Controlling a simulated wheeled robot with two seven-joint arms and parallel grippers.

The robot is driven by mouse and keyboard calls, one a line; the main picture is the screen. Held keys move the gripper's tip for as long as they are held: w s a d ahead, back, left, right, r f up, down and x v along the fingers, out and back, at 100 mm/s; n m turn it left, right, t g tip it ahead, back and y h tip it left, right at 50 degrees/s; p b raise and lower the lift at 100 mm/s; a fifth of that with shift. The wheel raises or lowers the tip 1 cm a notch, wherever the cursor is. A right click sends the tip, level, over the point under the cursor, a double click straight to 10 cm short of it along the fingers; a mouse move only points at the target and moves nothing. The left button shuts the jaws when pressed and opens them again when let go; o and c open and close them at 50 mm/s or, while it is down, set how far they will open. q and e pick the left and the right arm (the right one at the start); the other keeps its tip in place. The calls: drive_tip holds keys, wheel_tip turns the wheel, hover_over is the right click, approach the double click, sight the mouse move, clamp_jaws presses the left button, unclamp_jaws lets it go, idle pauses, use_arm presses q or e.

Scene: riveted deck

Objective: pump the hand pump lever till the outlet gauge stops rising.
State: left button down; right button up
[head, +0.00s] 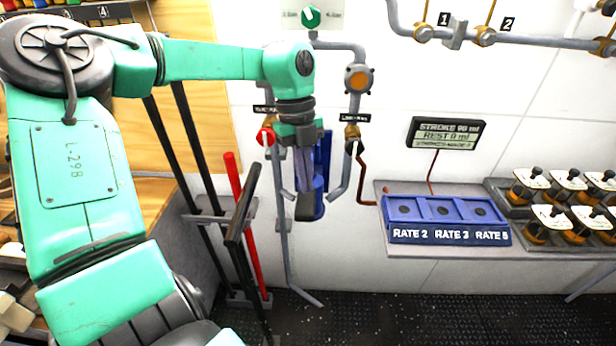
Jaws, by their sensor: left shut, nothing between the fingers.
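My left gripper (304,212) hangs from the green arm, pointing down, shut and empty. It is in front of a blue cylindrical body (319,203), apparently the pump, and hides part of it; contact cannot be told. A black lever-like bar with a long grip (242,205) stands left of the gripper, apart from it. Which bar is the pump lever is not certain. A green round dial (311,17) is at the top edge, and a round orange fitting (358,78) sits on the pipe; no gauge reading is legible. My right gripper is not in view.
A red bar (236,185) and dark bars stand in a rack at left. A red-handled valve (265,137) is beside the arm. A dark display (447,134) reads STROKE and REST. A blue RATE block (446,217) sits on a shelf; several capped jars stand right.

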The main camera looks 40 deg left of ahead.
sight(305, 197)
use_arm(q)
drive_tip(key=shift+f, duration=0.1)
drive_tip(key=b+x, duration=0.2)
drive_tip(key=x, duration=0.1)
drive_tip(key=a+b+x, duration=0.1)
drive_tip(key=b+x, duration=0.1)
drive_tip(key=shift+w+f, duration=0.1)
drive_tip(key=shift+f, duration=0.05)
drive_tip(key=w+a+b+x, duration=0.1)
drive_tip(key=a+b+x, duration=0.1)
drive_tip(key=b+x, duration=0.4)
drive_tip(key=r+p, duration=1)
drive_tip(key=r, duration=0.1)
drive_tip(key=shift+d+r, duration=0.15)
drive_tip(key=shift+d, duration=0.05)
drive_tip(key=shift+s+d, duration=0.1)
drive_tip(key=shift+s, duration=0.05)
idle(1.8)
idle(0.3)
